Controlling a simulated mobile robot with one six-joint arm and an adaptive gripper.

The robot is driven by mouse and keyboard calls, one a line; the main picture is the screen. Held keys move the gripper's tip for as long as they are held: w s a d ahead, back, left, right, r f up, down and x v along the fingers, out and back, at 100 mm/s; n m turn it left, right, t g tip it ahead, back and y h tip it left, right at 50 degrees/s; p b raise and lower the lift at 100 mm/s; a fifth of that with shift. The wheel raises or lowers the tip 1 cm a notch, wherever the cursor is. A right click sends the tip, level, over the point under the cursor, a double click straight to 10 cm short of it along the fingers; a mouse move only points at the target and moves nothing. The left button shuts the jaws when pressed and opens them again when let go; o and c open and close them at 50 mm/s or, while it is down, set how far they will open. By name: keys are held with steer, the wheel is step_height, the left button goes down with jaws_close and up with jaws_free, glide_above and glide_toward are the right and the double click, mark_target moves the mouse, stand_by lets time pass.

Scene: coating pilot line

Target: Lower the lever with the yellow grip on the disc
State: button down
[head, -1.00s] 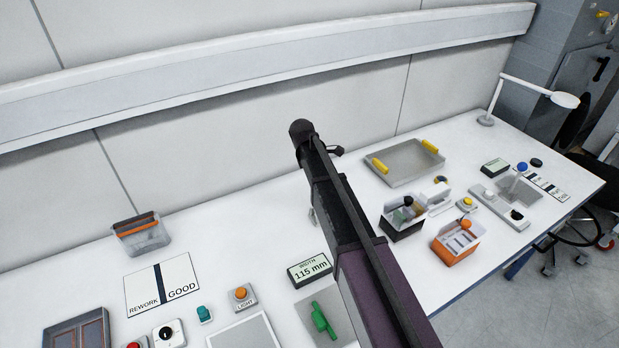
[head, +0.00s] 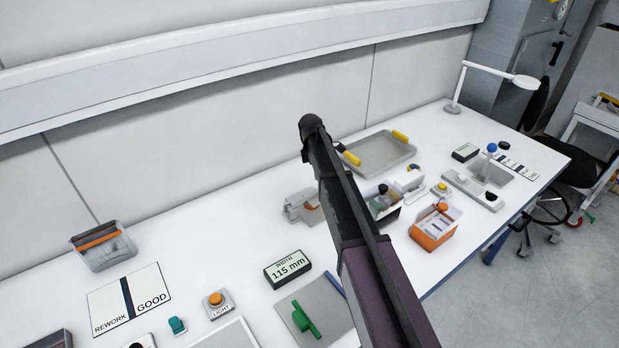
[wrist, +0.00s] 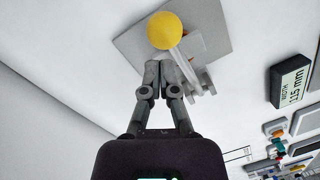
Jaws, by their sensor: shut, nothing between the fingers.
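In the wrist view, a round yellow grip (wrist: 165,30) sits on the end of a pale lever (wrist: 184,62). The lever stands over a square grey base plate (wrist: 215,25). My gripper (wrist: 162,66) is shut and empty, its fingertips just below the yellow grip in the picture and beside the lever. I cannot tell whether they touch. The fingers hide part of the mechanism, and the disc is not clear. In the head view, my arm hides my gripper and the yellow grip. A grey device (head: 296,208) shows partly beside my arm.
A width display (head: 288,268) and a green handle on a grey plate (head: 335,315) stand nearer the front. An orange light button (head: 215,300) is to the left. A tray (head: 383,160) and an orange box (head: 434,234) are right.

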steer(key=f, duration=0.1)
steer(key=f+b, duration=0.1)
steer(key=d, duration=0.1)
steer(key=shift+w+f+b, duration=0.35)
steer(key=shift+f+b, duration=0.05)
steer(key=s+d+f+b, duration=0.1)
steer(key=b, duration=0.2)
steer(key=shift+s, duration=0.15)
steer(key=w+f, duration=0.2)
steer(key=shift+d+f, duration=0.15)
steer(key=shift+f, duration=0.2)
steer(key=shift+s+r, duration=0.3)
steer(key=shift+r, duration=0.05)
steer(key=shift+d, duration=0.1)
